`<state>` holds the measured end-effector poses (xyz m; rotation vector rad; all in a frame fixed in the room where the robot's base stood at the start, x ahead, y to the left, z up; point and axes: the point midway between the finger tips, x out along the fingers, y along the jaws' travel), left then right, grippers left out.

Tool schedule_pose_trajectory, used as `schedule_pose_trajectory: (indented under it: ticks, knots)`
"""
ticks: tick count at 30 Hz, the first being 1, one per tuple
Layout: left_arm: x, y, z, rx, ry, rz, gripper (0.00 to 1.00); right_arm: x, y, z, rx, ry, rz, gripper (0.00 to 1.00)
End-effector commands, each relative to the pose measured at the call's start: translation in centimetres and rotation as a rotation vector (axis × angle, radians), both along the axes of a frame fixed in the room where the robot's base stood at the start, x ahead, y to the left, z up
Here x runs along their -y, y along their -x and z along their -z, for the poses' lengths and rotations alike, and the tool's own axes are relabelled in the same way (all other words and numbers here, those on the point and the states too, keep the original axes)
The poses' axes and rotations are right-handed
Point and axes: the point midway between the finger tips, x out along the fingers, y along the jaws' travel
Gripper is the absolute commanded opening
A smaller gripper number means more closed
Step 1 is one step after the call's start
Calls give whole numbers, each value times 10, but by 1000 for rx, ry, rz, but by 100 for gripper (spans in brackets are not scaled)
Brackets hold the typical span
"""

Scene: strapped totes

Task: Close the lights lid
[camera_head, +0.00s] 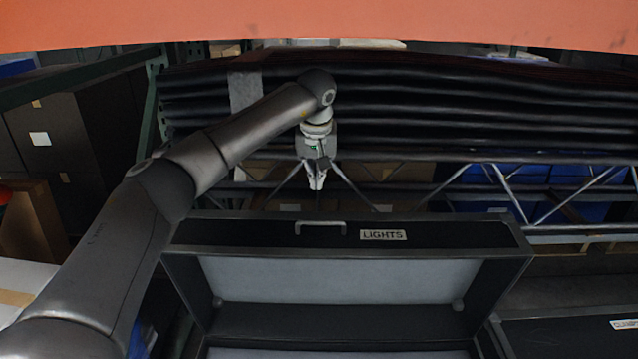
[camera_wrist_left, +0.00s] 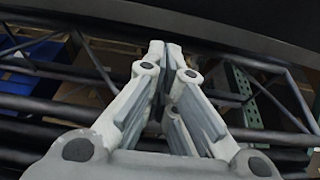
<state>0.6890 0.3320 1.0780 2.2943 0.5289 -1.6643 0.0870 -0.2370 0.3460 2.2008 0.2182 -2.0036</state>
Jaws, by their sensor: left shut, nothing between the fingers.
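The lights lid (camera_head: 440,236) belongs to a black case and stands raised. Its front edge has a handle (camera_head: 320,224) and a white "LIGHTS" label (camera_head: 383,235); its pale grey lining (camera_head: 340,279) faces me. My left gripper (camera_head: 317,186) points down above and behind the lid's upper edge, left of the label, apart from it in the picture. Its fingers are together and empty, which also shows in the left wrist view (camera_wrist_left: 170,50). A dark surface, perhaps the lid (camera_wrist_left: 240,25), crosses the top of that view. My right gripper is not in view.
Behind the lid is a rack of long black tubes (camera_head: 460,110) with metal trusses (camera_head: 510,190) below. Another dark case (camera_head: 570,335) with a partly cut-off label lies at the lower right. A green post (camera_head: 155,100) and dark cabinets (camera_head: 70,135) stand at the left.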

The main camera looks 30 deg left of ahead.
Motion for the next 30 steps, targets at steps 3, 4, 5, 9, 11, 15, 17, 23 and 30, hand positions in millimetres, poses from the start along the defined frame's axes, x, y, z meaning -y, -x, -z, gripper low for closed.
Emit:
schedule_pose_trajectory:
  ticks: [3, 4, 5, 9, 11, 15, 17, 23, 30]
  knots:
    - [-3, -6, 23, -5, 3, -1, 0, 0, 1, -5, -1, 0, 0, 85]
    - [-3, -8, 30, -5, 3, -1, 0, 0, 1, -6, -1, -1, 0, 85]
    - [-4, -10, 36, -5, 3, -1, 0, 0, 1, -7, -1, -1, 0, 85]
    - [-8, -18, 65, -4, 5, -1, 0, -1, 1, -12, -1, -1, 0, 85]
    - [-10, -22, 77, -3, 5, -2, 0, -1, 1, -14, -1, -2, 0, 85]
    - [-5, -12, 77, 2, 4, 3, 0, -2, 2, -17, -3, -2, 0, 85]
    - [-3, -6, 77, 1, 4, 1, 0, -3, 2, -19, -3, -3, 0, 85]
    - [4, 7, 77, 1, 4, 0, 0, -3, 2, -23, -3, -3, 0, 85]
    - [7, 13, 77, 2, 4, -2, 0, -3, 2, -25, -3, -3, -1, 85]
